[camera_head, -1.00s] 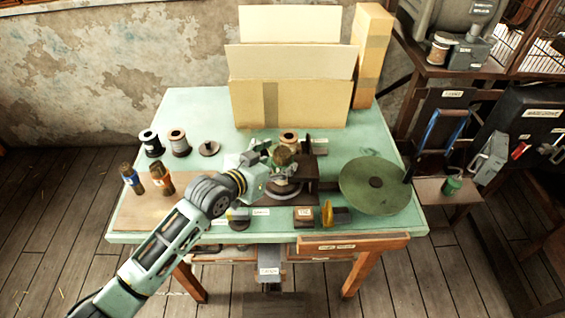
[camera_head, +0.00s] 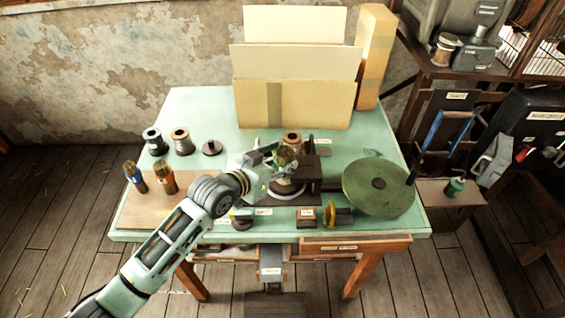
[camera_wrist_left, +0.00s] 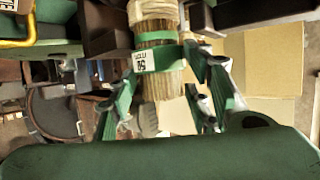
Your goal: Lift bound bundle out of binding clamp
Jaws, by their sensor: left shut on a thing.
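The bound bundle (camera_head: 285,156) is a brown, brush-like bunch at the middle of the table, at the dark binding clamp (camera_head: 309,172). In the left wrist view the bundle (camera_wrist_left: 158,80) shows pale bristles, a green band and a small white label. My left gripper (camera_head: 272,158) comes in from the left and is shut on the bundle, its green fingers on either side in the wrist view. The bundle looks roughly upright. Its lower end is partly hidden, so I cannot tell whether it is clear of the clamp. My right gripper is not in view.
Two other bundles (camera_head: 165,178) stand on a wooden board at the left. Spools (camera_head: 181,141) stand behind them. A green round disc (camera_head: 378,187) is on the right. A cardboard box (camera_head: 293,104) fills the back. Small labelled blocks (camera_head: 306,217) line the front.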

